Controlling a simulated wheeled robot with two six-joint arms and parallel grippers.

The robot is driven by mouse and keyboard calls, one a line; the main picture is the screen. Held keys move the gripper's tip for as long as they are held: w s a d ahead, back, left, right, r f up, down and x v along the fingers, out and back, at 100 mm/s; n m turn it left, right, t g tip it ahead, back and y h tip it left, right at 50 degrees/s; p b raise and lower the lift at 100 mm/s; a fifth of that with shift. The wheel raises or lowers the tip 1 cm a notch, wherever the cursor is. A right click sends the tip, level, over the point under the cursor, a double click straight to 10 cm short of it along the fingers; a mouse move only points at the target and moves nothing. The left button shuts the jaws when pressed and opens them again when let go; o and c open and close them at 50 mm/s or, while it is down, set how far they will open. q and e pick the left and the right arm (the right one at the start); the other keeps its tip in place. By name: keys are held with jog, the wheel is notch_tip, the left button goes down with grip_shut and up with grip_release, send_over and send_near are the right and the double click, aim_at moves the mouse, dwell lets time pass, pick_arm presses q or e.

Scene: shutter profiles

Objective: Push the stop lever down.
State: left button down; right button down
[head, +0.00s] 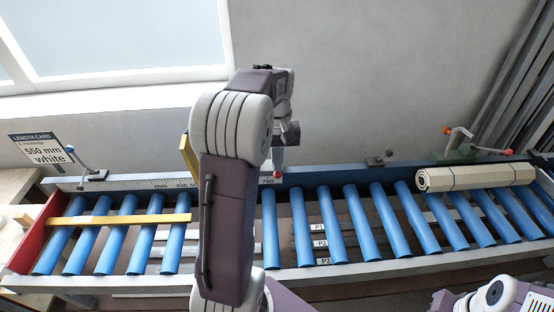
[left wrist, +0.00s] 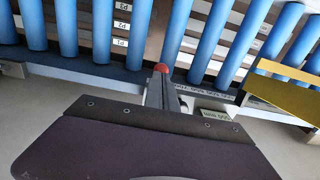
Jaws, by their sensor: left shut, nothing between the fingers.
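A red knob (head: 277,174), which looks like the end of the stop lever, shows at the rear rail of the roller conveyor, near the 750 mark. The rest of that lever is hidden by my arm and fingers. My left gripper (head: 279,158) is shut and empty, pointing down right at the knob. In the left wrist view the red knob (left wrist: 161,68) shows at the tips of the shut left fingers (left wrist: 160,85). I cannot tell whether they touch. My right gripper is out of view.
The conveyor has blue rollers (head: 363,222). A yellow bar (head: 118,219) lies across them at left, and a beige roll (head: 475,177) at right. A yellow plate (head: 187,155) stands beside my left arm. A blue-knobbed lever (head: 76,157) and an orange-knobbed handle (head: 475,142) stand behind.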

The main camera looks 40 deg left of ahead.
aim_at(278, 174)
pick_arm(q)
jog(key=shift+s+d+f+b, duration=0.15)
jog(key=shift+f+b, duration=0.35)
jog(key=shift+f, duration=0.1)
jog(key=shift+s+d+f+b, duration=0.1)
jog(key=shift+s+f+b, duration=0.05)
jog(key=shift+f+b, duration=0.45)
jog(key=shift+s+d+f+b, duration=0.15)
jog(key=shift+f+b, duration=0.3)
jog(key=shift+f, duration=0.2)
notch_tip(278, 174, up, 10)
jog(key=p, duration=0.9)
jog(key=shift+f+p, duration=0.25)
jog(key=shift+p, duration=0.1)
jog(key=shift+f, duration=0.15)
